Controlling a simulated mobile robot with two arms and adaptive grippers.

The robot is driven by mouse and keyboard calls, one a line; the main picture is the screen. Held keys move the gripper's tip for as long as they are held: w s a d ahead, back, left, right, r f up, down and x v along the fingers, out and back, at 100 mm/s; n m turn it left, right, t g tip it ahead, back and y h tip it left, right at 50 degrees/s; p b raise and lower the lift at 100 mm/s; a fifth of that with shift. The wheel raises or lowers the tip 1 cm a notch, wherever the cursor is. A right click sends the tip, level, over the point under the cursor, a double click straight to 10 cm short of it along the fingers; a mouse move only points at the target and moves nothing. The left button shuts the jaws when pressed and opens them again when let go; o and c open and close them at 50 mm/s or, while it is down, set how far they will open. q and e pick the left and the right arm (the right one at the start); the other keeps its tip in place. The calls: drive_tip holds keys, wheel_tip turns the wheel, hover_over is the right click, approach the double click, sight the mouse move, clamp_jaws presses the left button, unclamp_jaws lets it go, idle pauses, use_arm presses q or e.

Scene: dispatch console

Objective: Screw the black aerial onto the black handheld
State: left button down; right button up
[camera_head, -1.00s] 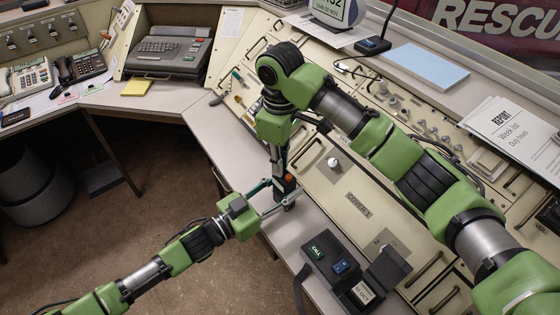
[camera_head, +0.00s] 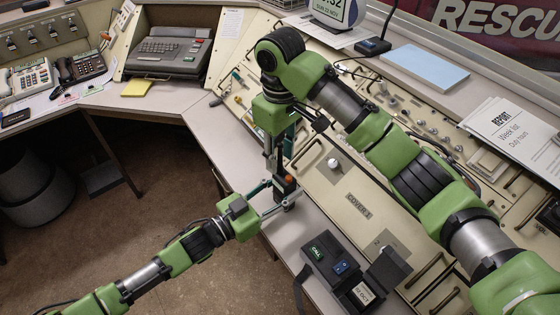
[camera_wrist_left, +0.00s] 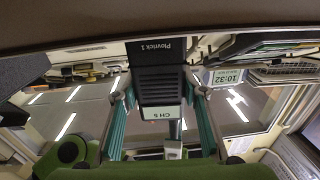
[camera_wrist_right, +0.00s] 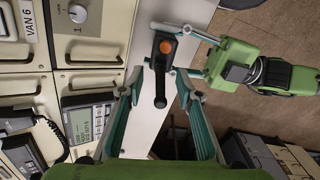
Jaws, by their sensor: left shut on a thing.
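The black handheld (camera_head: 286,193) is upright above the front desk strip, with an orange knob on top. My left gripper (camera_head: 283,199) is shut on it from the left. The left wrist view shows the handheld's face (camera_wrist_left: 160,92) with a "CH 5" display between the fingers. The black aerial (camera_wrist_right: 160,86) stands up from the handheld's top beside the orange knob; how tightly it sits cannot be told. My right gripper (camera_wrist_right: 159,86) is above, pointing down, its fingers open on either side of the aerial with gaps. In the head view the aerial is partly hidden by that gripper.
A black box (camera_head: 341,268) with a CALL button and an open lid stands on the desk to the right. The sloped console panel (camera_head: 330,200) with handles and knobs lies close behind the grippers. Open floor (camera_head: 180,180) lies to the left.

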wheel_tip(320, 180, up, 9)
drive_tip(key=shift+r, duration=0.1)
idle(0.3)
use_arm(q)
drive_tip(key=c, duration=1.2)
unclamp_jaws()
drive_tip(key=shift+s+a, duration=0.1)
drive_tip(key=v, duration=1.1)
drive_tip(key=shift+s+a, duration=0.25)
drive_tip(key=shift+a, duration=0.05)
